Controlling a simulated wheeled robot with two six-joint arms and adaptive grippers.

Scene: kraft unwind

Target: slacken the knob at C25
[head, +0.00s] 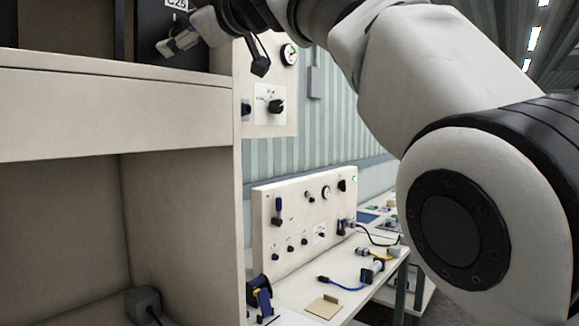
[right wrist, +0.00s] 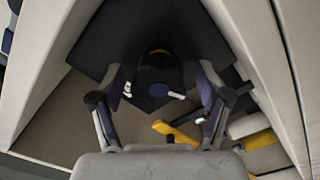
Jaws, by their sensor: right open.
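The label C25 (head: 176,4) shows on a dark panel at the top left of the head view. My right gripper (head: 230,34) is by this panel, at the top of the head view and partly cut off by the frame. The knob is hidden in the head view. My left gripper is out of view.
A pale shelf edge (head: 120,90) runs below the dark panel. Yellow and white parts (right wrist: 252,130) lie below right of the knob in the wrist view. A board with several knobs and gauges (head: 300,222) stands on a bench beyond, with a blue cable (head: 343,285).

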